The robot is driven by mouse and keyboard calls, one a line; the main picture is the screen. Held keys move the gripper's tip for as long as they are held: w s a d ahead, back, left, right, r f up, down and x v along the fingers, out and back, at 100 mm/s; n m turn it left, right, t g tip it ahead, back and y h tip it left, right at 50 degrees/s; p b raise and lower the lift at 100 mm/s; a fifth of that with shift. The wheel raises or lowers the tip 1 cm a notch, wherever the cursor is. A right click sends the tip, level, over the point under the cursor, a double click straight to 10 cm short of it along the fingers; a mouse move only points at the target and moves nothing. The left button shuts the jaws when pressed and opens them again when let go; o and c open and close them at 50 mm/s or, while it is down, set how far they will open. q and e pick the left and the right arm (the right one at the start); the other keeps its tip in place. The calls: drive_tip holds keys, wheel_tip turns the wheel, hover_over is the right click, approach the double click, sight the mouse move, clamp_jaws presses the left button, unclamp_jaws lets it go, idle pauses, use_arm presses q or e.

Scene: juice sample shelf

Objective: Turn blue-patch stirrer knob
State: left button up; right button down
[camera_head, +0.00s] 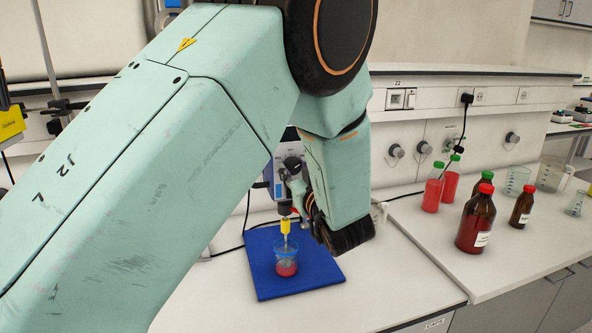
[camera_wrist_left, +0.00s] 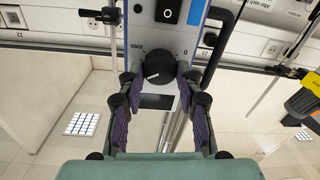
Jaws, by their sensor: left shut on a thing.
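The stirrer (camera_head: 278,180) stands behind my left arm, partly hidden by it, over a blue mat (camera_head: 318,285). Its yellow chuck (camera_head: 285,226) and shaft reach down into a beaker of red juice (camera_head: 287,268) on the mat. In the left wrist view the stirrer's grey front (camera_wrist_left: 178,42) carries a round black knob (camera_wrist_left: 159,66) with a scale around it. My left gripper (camera_wrist_left: 159,78) is shut on the knob, one finger on each side. In the head view the left gripper (camera_head: 298,198) is at the stirrer's front, its fingertips partly hidden. My right gripper is not in view.
Red-filled bottles with green caps (camera_head: 433,190), brown bottles with red caps (camera_head: 477,222) and empty beakers (camera_head: 515,180) stand on the bench at the right. A yellow device (camera_head: 11,123) is at the left edge. The bench front right of the mat is clear.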

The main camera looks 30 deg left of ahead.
use_arm(q)
drive_tip(key=shift+c, duration=1.2)
drive_tip(key=shift+f, duration=0.1)
drive_tip(key=n+b, duration=0.4)
drive_tip(key=shift+f+n, duration=0.1)
drive_tip(key=shift+n, duration=0.3)
drive_tip(key=n+b, duration=0.7)
drive_tip(key=b, duration=0.1)
drive_tip(key=shift+s+n+h+b, duration=0.1)
drive_tip(key=shift+n+h+b, duration=0.25)
drive_tip(key=shift+n+h, duration=0.05)
drive_tip(key=n+b, duration=0.8)
drive_tip(key=b, duration=0.3)
drive_tip(key=shift+a+t+b, duration=0.1)
drive_tip(key=shift+t+b, duration=0.2)
drive_tip(key=shift+r+n+b, duration=0.25)
drive_tip(key=shift+n+b, duration=0.85)
drive_tip(key=shift+b, duration=0.05)
drive_tip(key=shift+r, duration=0.1)
drive_tip(key=shift+n, duration=0.3)
